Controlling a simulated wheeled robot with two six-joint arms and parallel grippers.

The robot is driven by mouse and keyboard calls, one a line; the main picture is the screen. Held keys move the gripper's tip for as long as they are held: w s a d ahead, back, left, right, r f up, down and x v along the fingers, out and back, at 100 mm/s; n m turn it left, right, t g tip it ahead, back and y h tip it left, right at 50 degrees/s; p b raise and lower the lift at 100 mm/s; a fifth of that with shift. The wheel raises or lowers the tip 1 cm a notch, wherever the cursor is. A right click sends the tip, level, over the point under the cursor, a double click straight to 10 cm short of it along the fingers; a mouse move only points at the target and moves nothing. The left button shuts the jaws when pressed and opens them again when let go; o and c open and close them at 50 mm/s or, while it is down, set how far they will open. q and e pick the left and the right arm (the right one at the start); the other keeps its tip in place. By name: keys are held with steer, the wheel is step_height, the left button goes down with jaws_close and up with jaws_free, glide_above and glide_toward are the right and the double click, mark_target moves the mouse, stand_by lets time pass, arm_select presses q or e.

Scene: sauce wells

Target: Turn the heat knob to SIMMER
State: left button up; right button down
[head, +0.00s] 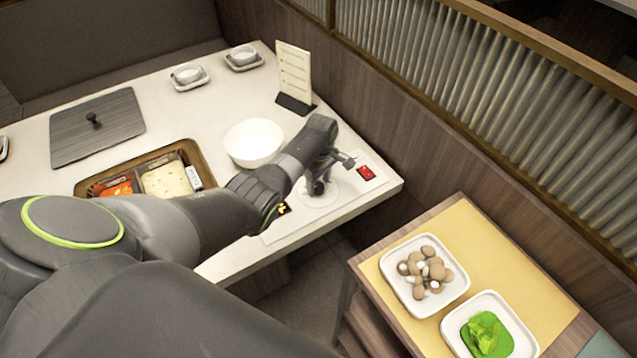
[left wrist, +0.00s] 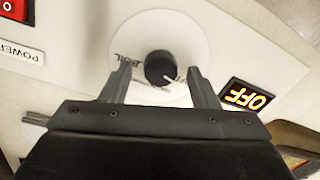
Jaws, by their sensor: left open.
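The heat knob (left wrist: 161,67) is a black round knob with a white pointer line, on a white round dial (left wrist: 200,35) that also shows in the head view (head: 308,198). In the left wrist view the pointer faces the lower right, and the word BOIL shows left of the knob. I cannot read a SIMMER mark. My left gripper (left wrist: 160,76) is open, with one finger on each side of the knob. Gaps show between the fingers and the knob. In the head view my left gripper (head: 326,172) hangs over the dial and hides most of the knob.
A white bowl (head: 253,142) and menu stand (head: 293,75) are close by. A sauce box (head: 140,165) sits left. A side table holds mushrooms (head: 425,272) and greens (head: 487,335).

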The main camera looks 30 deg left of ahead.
arm_select(q)
steer(key=shift+f, duration=0.2)
steer(key=c, duration=1)
steer(key=shift+o, duration=0.2)
